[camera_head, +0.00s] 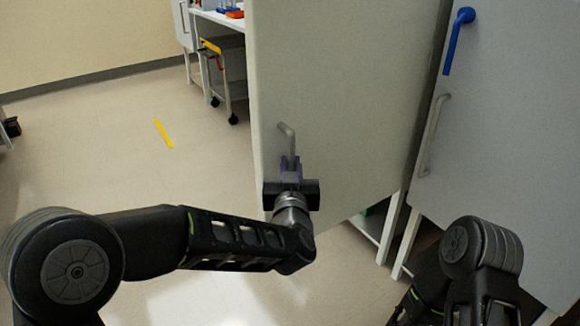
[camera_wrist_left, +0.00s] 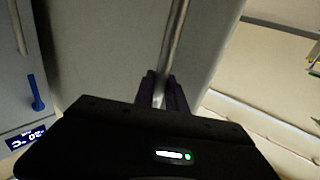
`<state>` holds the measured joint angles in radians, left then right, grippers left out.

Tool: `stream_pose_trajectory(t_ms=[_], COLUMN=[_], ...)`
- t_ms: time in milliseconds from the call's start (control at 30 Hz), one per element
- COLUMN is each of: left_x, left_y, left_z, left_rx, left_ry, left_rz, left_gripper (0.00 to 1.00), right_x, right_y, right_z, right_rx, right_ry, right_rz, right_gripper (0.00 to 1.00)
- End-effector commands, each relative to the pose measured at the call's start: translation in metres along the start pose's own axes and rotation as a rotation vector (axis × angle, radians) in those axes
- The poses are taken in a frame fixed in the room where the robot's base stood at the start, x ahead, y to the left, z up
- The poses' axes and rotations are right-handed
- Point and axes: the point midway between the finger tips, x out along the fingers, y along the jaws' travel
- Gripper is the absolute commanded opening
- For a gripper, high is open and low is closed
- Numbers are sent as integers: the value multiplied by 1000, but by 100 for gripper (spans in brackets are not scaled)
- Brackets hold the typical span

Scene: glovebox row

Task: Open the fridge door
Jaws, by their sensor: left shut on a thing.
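The fridge door (camera_head: 345,90) is a tall pale panel in the middle of the head view, standing at an angle to the grey unit on the right. Its metal handle (camera_head: 287,136) is near the panel's left edge. My left gripper (camera_head: 290,165) is shut on the lower part of this handle. In the left wrist view the handle (camera_wrist_left: 176,45) runs up from between the dark fingers (camera_wrist_left: 162,92). The fridge's inside is hidden from the head camera. My right arm shows at the lower right, but its fingertips do not show.
A grey unit (camera_head: 520,130) with a blue handle (camera_head: 457,40) and a grey handle (camera_head: 434,130) stands at the right. A white bench (camera_head: 222,18) and a wheeled cart (camera_head: 222,75) stand behind. The floor (camera_head: 100,150) to the left is mostly clear, with a yellow strip (camera_head: 163,133).

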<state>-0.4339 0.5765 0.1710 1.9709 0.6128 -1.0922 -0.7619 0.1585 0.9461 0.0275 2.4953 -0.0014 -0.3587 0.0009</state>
Motion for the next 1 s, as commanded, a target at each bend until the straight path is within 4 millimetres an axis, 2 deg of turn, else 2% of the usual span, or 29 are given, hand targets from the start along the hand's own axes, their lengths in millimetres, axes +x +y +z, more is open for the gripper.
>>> stream_pose_trajectory(t_ms=[233, 267, 500, 833, 1000], left_x=[-1, -1, -1, -3, -19], left_y=[5, 5, 4, 3, 4], left_z=[-3, -3, -3, -2, -3], left_rx=[-2, -2, -2, -1, -2], left_ry=[6, 6, 4, 2, 3], left_rz=[11, 11, 9, 6, 8], left_gripper=[0, 17, 37, 38, 38], right_x=[0, 0, 0, 0, -2], right_y=[0, 0, 0, 0, -1], right_z=[0, 0, 0, 0, 0], right_rx=[0, 0, 0, 0, 0], right_ry=[0, 0, 0, 0, 0], right_rz=[0, 0, 0, 0, 0], right_gripper=[36, 36, 36, 36, 36])
